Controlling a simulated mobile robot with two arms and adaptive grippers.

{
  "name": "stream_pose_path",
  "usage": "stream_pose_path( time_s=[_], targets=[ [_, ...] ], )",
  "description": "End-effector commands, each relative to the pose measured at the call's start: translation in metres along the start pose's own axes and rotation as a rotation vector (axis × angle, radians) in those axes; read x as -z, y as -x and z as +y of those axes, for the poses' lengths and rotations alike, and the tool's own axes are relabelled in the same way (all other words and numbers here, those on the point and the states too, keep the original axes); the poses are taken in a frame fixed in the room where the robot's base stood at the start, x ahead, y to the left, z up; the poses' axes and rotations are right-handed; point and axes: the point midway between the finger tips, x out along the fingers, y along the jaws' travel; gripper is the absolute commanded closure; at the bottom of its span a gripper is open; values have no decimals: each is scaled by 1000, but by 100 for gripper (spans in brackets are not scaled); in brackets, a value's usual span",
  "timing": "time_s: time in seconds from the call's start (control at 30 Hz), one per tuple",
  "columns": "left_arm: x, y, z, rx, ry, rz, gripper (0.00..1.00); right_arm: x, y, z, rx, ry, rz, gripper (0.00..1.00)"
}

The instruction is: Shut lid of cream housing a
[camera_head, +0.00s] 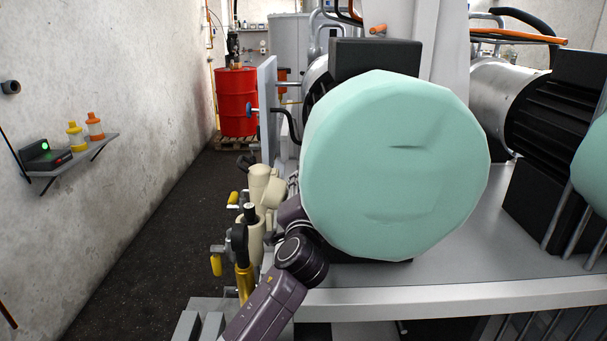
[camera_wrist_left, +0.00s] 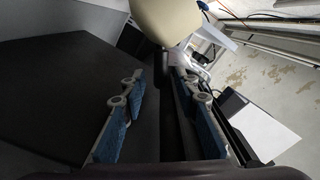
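Two cream housings stand at the left edge of the machine in the head view: a farther one (camera_head: 260,183) and a nearer one (camera_head: 248,232) partly behind dark and yellow fittings. I cannot tell which is housing a, nor how its lid stands. A rounded cream part (camera_wrist_left: 165,20) shows at the top of the left wrist view, beyond the fingertips. My left gripper (camera_wrist_left: 157,82) is open, with blue pads apart and nothing visibly held between them. In the head view my left arm reaches up beside the housings, and its fingers are not clearly visible. My right gripper is not in view.
A large mint-green round cover (camera_head: 395,165) stands close to my left arm and blocks the view behind it. Yellow-handled valves (camera_head: 217,264) stick out into the aisle. A red drum (camera_head: 237,102) stands on a pallet at the back. The dark aisle floor (camera_head: 160,235) is clear.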

Motion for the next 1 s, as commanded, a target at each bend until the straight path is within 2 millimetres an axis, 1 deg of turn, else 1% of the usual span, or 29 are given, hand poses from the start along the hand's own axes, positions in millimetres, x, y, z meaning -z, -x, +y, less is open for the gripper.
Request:
stream_pose_path(
  time_s=[0.07,0.17,0.3,0.4,0.6,0.87,1.0],
  targets=[
    [1,-12,-2,1,-3,-2,71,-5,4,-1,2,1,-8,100],
    [1,-26,-2,0,-2,-2,71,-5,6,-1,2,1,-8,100],
    [0,-42,-1,1,-2,-1,71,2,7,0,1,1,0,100],
    [0,-49,0,0,0,-1,71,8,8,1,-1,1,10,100],
    [0,-57,0,-1,1,-1,71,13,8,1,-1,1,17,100],
    [0,-58,0,-1,1,0,71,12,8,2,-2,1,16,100],
    [0,-58,0,-1,0,-1,86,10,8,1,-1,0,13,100]
  ],
)
